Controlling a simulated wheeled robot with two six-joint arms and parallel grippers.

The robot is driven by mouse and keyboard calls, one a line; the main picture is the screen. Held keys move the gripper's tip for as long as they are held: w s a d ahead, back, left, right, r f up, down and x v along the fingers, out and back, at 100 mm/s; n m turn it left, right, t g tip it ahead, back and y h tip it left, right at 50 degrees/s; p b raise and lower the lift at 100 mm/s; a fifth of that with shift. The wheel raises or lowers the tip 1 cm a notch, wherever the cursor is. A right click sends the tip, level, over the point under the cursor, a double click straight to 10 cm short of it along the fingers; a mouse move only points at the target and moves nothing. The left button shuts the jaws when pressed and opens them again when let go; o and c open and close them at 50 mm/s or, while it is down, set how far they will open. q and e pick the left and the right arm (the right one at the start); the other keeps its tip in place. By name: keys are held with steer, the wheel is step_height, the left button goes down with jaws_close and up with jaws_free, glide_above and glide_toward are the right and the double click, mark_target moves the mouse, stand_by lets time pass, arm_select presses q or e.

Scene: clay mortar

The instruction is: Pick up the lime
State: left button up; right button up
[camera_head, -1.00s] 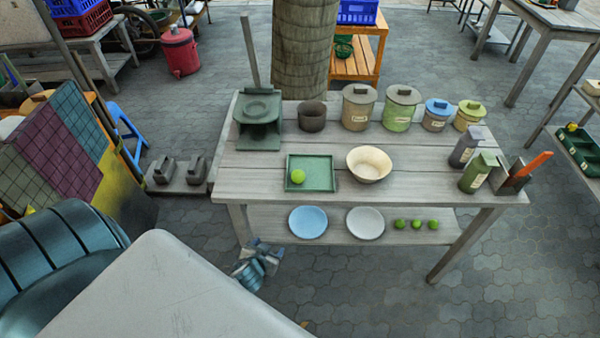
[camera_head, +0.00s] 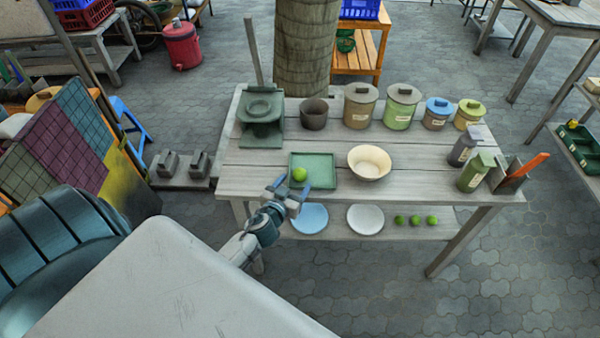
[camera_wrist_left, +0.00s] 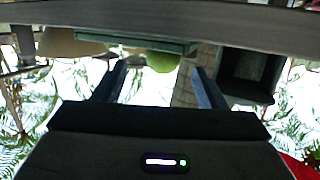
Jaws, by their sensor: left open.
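A green lime (camera_head: 299,174) sits on the left part of a green square tray (camera_head: 322,172) on the table. My left gripper (camera_head: 289,188) is open at the tray's front left corner, just in front of the lime in the head view. In the left wrist view, which looks upside down, the lime (camera_wrist_left: 161,62) shows between the two spread fingers (camera_wrist_left: 158,80), beyond their tips, with the tray edge (camera_wrist_left: 120,38) above it. No contact between fingers and lime shows. Several more limes (camera_head: 415,220) lie on the lower shelf. My right gripper is not in view.
A cream bowl (camera_head: 369,162) stands right of the tray. A green press-like stand (camera_head: 262,118) and a dark pot (camera_head: 314,112) are behind. Lidded jars (camera_head: 403,107) line the back edge. A blue plate (camera_head: 310,218) and white plate (camera_head: 365,219) lie on the shelf below.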

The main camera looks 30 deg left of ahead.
mark_target(297, 177)
arm_select(q)
steer(key=shift+w+a+f, duration=0.1)
steer(key=shift+w+a, duration=0.05)
steer(key=shift+w, duration=0.45)
steer(key=p+x, duration=0.1)
steer(key=x, duration=0.3)
steer(key=shift+w+a, duration=0.1)
steer(key=shift+a, duration=0.05)
steer(key=shift+w+f, duration=0.1)
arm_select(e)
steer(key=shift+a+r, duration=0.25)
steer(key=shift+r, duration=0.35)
arm_select(q)
steer(key=shift+c, duration=1.4)
steer(key=c, duration=0.8)
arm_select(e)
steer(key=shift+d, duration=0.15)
